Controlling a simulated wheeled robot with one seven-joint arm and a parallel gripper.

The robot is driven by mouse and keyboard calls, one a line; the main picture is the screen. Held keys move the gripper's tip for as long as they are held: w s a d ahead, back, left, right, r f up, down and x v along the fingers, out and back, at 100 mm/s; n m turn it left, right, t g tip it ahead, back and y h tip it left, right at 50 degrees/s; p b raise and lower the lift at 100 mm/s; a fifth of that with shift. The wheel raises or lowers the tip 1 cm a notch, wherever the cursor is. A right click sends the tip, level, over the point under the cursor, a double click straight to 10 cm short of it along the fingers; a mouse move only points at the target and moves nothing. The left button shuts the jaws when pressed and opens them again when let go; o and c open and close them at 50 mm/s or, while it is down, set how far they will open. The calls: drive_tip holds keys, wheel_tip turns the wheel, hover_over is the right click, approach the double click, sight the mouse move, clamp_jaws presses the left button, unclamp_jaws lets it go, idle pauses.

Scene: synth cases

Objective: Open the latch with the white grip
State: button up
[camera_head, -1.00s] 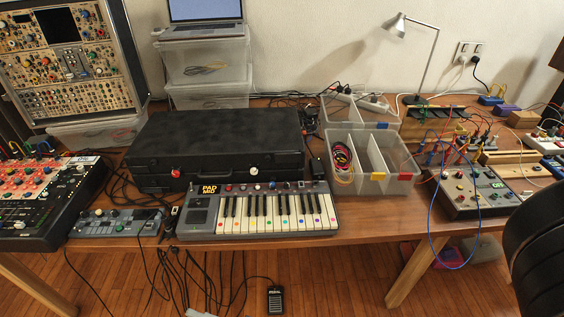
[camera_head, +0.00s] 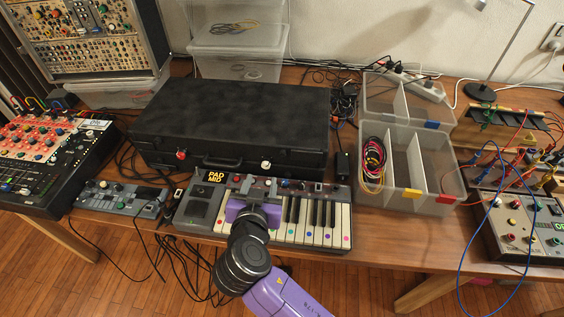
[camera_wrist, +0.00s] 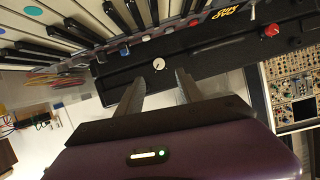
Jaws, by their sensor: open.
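The black case (camera_head: 235,120) lies shut on the table, its front facing me. A latch with a white grip (camera_head: 266,165) is right of centre on its front, and a latch with a red grip (camera_head: 181,154) is at the left. In the wrist view, the white grip (camera_wrist: 158,64) appears between my open fingertips, and the red grip (camera_wrist: 271,30) is off to the right. My gripper (camera_head: 260,190) is above the keyboard, in front of the white grip. It is empty; whether it touches the grip cannot be told.
The keyboard (camera_head: 300,228) lies close in front of the case, under my gripper. A divided clear bin (camera_head: 438,205) stands to the right, and a small blue-grey device (camera_head: 122,198) is at the left. A dark handle (camera_head: 222,161) sits between the latches.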

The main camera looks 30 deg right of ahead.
sight(266, 167)
drive_tip(key=shift+w+d+f, duration=0.2)
drive_tip(key=shift+w+d, duration=0.15)
drive_tip(key=shift+d, duration=0.1)
drive_tip(key=x, duration=0.6)
drive_tip(key=shift+w+f+p, duration=0.2)
drive_tip(key=shift+w+p, duration=0.05)
drive_tip(key=shift+p, duration=0.15)
clamp_jaws()
